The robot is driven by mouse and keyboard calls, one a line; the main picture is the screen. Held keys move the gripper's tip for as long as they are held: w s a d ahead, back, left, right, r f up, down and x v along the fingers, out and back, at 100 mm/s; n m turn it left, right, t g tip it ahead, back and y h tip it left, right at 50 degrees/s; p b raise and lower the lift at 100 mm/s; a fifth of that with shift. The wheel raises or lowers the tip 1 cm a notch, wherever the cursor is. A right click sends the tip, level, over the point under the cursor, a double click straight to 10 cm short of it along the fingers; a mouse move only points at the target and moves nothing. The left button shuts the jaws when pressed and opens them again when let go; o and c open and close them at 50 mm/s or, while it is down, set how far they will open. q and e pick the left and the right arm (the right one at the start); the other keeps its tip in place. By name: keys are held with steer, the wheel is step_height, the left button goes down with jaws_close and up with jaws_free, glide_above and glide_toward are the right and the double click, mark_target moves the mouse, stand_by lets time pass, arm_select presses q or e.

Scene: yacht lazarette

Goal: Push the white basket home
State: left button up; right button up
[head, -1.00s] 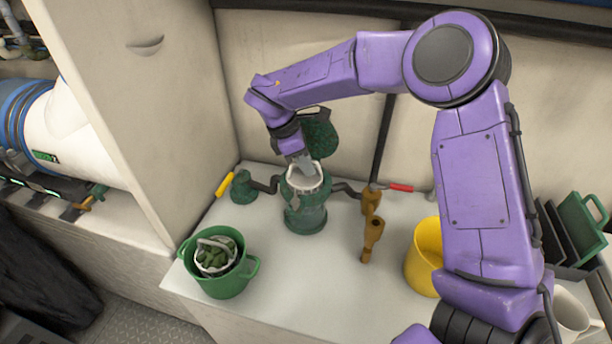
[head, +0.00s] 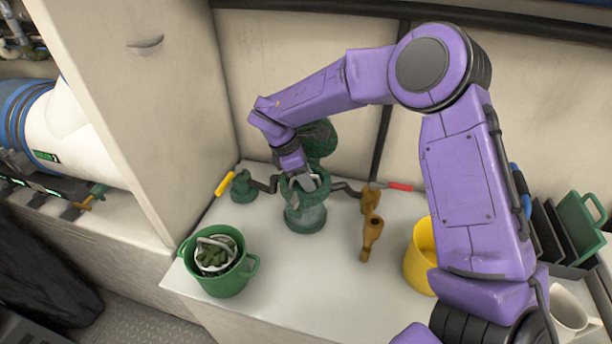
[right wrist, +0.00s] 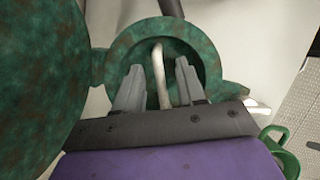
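The green strainer housing (head: 304,215) stands on the white counter with its round lid (head: 320,138) swung up behind. The white basket is down inside the housing, mostly hidden in the head view. Its pale handle (right wrist: 160,75) shows inside the housing mouth (right wrist: 205,55) in the right wrist view. My right gripper (right wrist: 160,92) reaches into the mouth. Its two fingers are apart, one on each side of the handle, with gaps between; contact below is hidden. In the head view the gripper (head: 307,184) is at the housing's top. My left gripper is not in view.
A green bucket (head: 222,284) at front left holds another white-rimmed basket (head: 203,264) with green weed. A brown fitting (head: 371,235) and a yellow bucket (head: 420,265) stand right of the housing. A tall cabinet wall (head: 150,110) is at left. The front middle counter is clear.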

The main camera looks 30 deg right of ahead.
steer(key=shift+r, duration=0.25)
steer(key=v, duration=1.2)
steer(key=shift+b, duration=0.45)
